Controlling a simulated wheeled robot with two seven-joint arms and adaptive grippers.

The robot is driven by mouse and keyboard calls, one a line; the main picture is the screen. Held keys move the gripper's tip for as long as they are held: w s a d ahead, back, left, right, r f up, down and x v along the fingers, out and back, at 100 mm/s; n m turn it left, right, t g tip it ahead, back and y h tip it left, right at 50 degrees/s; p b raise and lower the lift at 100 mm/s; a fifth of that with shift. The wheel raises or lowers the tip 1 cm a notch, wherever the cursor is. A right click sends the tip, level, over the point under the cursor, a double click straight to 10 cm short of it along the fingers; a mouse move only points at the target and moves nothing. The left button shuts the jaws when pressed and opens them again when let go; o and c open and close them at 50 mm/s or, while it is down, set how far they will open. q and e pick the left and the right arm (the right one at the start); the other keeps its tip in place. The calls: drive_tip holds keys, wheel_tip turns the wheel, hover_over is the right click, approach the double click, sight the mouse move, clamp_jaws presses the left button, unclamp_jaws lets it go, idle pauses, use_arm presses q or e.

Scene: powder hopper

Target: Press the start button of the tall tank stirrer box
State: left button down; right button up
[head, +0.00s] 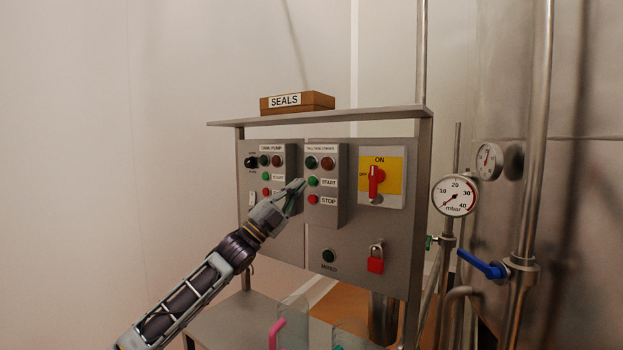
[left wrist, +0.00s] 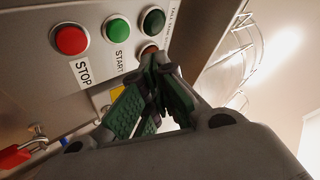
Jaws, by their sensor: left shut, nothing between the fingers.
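The tall tank stirrer box (head: 327,215) is a grey box on the panel, right of a similar box labelled as a pump. Its green start button (head: 313,182) sits above its red stop button (head: 312,199), each with a label. In the left wrist view the green start button (left wrist: 117,30) and red stop button (left wrist: 70,39) show clear of the fingers. My left gripper (head: 299,186) is shut and empty, its tips just left of the start button in the head view. I cannot tell whether they touch the box. My right gripper is not in view.
The pump box (head: 278,151) is close to the left. A yellow and red rotary switch (head: 379,181), a red padlock (head: 376,262) and a black button (head: 328,256) are on the same panel. A shelf above holds a SEALS box (head: 297,102). Pipes and a gauge (head: 454,195) stand right.

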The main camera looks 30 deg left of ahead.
sight(312, 181)
use_arm(q)
drive_tip(key=w+p, duration=0.2)
drive_tip(key=w, duration=0.2)
drive_tip(key=shift+d+p, duration=0.2)
drive_tip(key=shift+p, duration=0.1)
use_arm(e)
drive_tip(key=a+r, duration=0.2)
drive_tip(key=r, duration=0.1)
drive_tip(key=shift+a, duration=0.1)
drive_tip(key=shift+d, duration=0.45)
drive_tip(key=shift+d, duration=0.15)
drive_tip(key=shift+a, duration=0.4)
use_arm(q)
drive_tip(key=shift+w, duration=0.35)
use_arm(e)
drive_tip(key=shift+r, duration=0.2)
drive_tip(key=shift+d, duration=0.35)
